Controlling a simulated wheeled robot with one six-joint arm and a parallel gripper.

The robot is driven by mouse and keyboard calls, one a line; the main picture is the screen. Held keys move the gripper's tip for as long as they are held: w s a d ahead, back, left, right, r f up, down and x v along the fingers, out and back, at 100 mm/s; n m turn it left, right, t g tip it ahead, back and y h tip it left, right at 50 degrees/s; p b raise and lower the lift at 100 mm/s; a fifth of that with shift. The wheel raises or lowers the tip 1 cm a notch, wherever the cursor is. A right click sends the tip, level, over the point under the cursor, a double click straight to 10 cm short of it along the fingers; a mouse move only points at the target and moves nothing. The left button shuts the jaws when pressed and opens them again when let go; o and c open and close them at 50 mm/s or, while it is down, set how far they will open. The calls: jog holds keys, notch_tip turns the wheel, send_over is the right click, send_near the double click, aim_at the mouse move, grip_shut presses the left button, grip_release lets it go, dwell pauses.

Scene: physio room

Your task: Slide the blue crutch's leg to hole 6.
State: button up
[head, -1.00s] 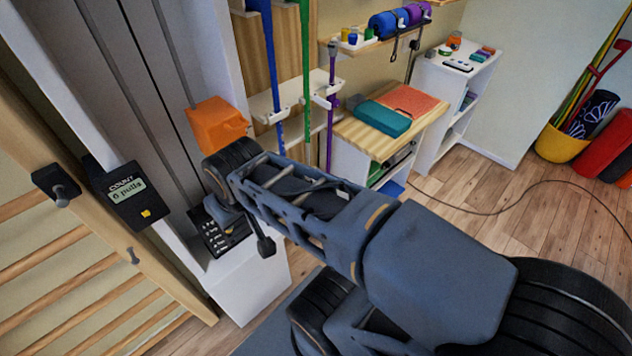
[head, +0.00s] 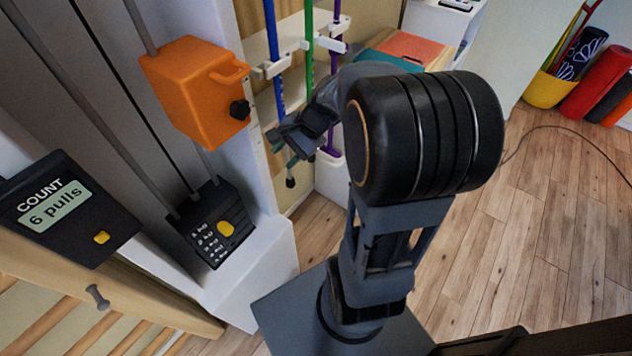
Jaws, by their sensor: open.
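The blue crutch (head: 272,40) hangs upright in a white wall bracket, left of a green crutch (head: 308,25) and a purple crutch (head: 336,20). My gripper (head: 284,138) is open in front of the blue crutch's lower part and hides some of it. I cannot tell whether the fingers touch the crutch or are around it. A dark foot (head: 290,183) shows just below the gripper, in line with the blue crutch. The leg's holes and their numbers are too small or hidden to read.
An orange box (head: 195,90) with a handle and black knob stands close left of my gripper. A black weight stack (head: 213,225) with a yellow pin is below it. A counter (head: 60,210) reads 6 pulls.

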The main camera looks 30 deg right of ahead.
jog(key=w+d+f+m+t+y+b, duration=0.1)
jog(key=w+d+f+m+t+b, duration=0.25)
jog(key=d+f+m+b, duration=0.55)
jog(key=w+d+f+m+t+y+b, duration=0.25)
jog(key=w+d+f+m, duration=0.2)
jog(key=f, duration=0.75)
jog(key=b, duration=0.4)
send_over(290, 179)
jog(key=shift+h, duration=0.45)
jog(key=shift+w+d+f, duration=0.1)
jog(key=shift+w+f, duration=0.1)
jog(key=shift+f, duration=0.9)
jog(key=shift+w+d+f, duration=0.1)
jog(key=shift+w+f, duration=0.1)
jog(key=shift+f, duration=0.9)
jog(key=shift+c, duration=0.4)
jog(key=c, duration=0.7)
jog(key=shift+o, duration=0.2)
jog(key=shift+f, duration=0.1)
